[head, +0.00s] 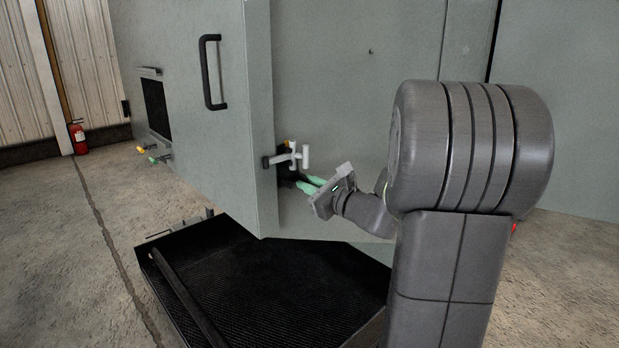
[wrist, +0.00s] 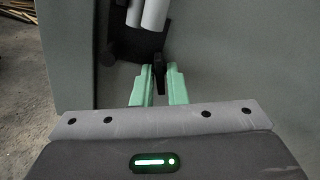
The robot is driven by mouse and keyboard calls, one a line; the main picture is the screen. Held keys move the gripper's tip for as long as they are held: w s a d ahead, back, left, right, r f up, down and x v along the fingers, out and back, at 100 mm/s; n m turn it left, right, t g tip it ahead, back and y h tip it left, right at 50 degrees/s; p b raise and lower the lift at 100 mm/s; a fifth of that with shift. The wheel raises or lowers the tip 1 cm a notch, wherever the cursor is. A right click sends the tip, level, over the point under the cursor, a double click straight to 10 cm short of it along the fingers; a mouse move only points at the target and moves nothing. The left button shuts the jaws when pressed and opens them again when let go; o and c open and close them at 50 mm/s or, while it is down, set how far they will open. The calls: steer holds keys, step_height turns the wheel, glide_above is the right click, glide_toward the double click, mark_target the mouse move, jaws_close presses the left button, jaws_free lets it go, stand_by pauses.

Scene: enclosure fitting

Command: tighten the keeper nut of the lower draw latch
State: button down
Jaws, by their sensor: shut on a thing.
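The lower draw latch (head: 303,156), with a pale grey T-shaped handle, sits on the corner edge of the grey enclosure. In the wrist view its pale handle (wrist: 154,14) is at the top, over a dark plate (wrist: 122,46). My gripper (head: 306,184) is just below the latch, its green fingers pointing at the corner. In the wrist view my gripper (wrist: 159,74) is shut on a small dark upright piece, which I take to be the keeper nut (wrist: 158,64). The fingers cover its sides, and its thread is not visible. In the head view the nut is too small to tell.
The grey enclosure door (head: 195,100) has a black handle (head: 211,72). A black tray (head: 260,275) lies on the floor below the latch. A red fire extinguisher (head: 79,138) stands far left. Concrete floor (head: 65,270) is clear at left.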

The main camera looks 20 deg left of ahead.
steer(key=shift+m+p, duration=1.2)
steer(key=shift+m, duration=0.8)
steer(key=shift+f, duration=0.15)
steer(key=c, duration=1.5)
jaws_free()
steer(key=shift+o, duration=0.2)
steer(key=shift+d, duration=0.1)
steer(key=b+v, duration=0.1)
steer(key=v, duration=1.2)
steer(key=shift+s+d+b, duration=0.15)
steer(key=shift+d+b, duration=0.15)
steer(key=shift+b, duration=0.05)
